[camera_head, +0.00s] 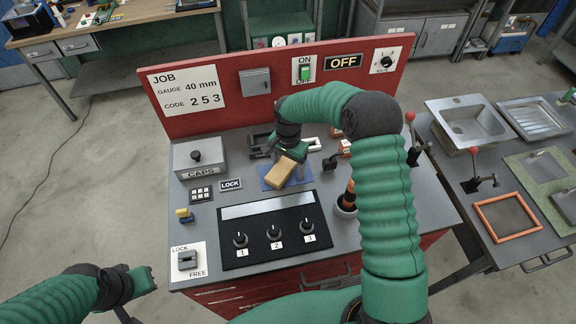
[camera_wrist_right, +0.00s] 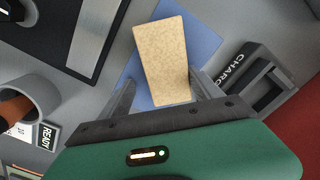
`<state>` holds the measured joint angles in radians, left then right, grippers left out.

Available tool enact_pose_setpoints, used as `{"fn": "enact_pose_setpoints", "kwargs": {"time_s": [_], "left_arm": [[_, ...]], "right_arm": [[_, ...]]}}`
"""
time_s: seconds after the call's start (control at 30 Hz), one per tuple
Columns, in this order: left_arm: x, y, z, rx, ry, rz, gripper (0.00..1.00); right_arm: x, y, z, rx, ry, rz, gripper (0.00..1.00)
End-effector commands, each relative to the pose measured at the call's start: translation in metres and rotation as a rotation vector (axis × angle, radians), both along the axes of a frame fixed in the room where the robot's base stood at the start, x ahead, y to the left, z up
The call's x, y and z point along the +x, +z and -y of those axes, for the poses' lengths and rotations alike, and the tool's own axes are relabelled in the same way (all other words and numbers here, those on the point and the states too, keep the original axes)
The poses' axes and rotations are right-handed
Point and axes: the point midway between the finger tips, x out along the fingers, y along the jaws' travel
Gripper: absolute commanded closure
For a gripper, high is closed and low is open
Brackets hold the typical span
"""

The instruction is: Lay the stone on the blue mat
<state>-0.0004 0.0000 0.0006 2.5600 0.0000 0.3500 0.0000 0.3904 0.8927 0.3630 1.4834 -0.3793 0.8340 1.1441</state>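The stone (camera_head: 280,173) is a tan, rough rectangular block. It is tilted and covers much of the blue mat (camera_head: 304,179). It seems slightly raised off the mat, but contact cannot be judged. My right gripper (camera_head: 291,158) is over the mat with its fingers on either side of the stone; it looks shut on it. In the right wrist view the stone (camera_wrist_right: 163,60) sits between the two fingers, with the blue mat (camera_wrist_right: 204,42) behind it. A thin gap seems to show by the left finger. My left gripper (camera_head: 146,280) is at lower left, away from the console; its opening is unclear.
The CHARGE tray (camera_wrist_right: 262,85) is close beside the mat. A black panel with knobs (camera_head: 275,240) lies in front of it. A cup-like holder with an orange-and-black handle (camera_head: 347,198) stands to the right. The red back wall (camera_head: 222,103) rises behind.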

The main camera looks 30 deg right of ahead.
Motion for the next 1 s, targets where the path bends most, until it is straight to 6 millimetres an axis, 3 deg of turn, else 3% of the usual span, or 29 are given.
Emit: {"fn": "enact_pose_setpoints", "kwargs": {"time_s": [0.37,0.8,1.0], "left_arm": [[0.000,0.000,0.000,0.000,0.001,0.000,1.00],[0.000,-0.020,0.000,0.000,0.001,0.000,1.00],[0.000,-0.021,0.000,0.000,0.001,0.000,1.00]], "right_arm": [[0.001,0.008,0.001,0.002,0.001,0.003,0.28],[0.001,0.109,0.001,0.000,0.002,0.004,0.28],[-0.005,0.123,-0.005,-0.003,0.045,0.006,0.28]]}}
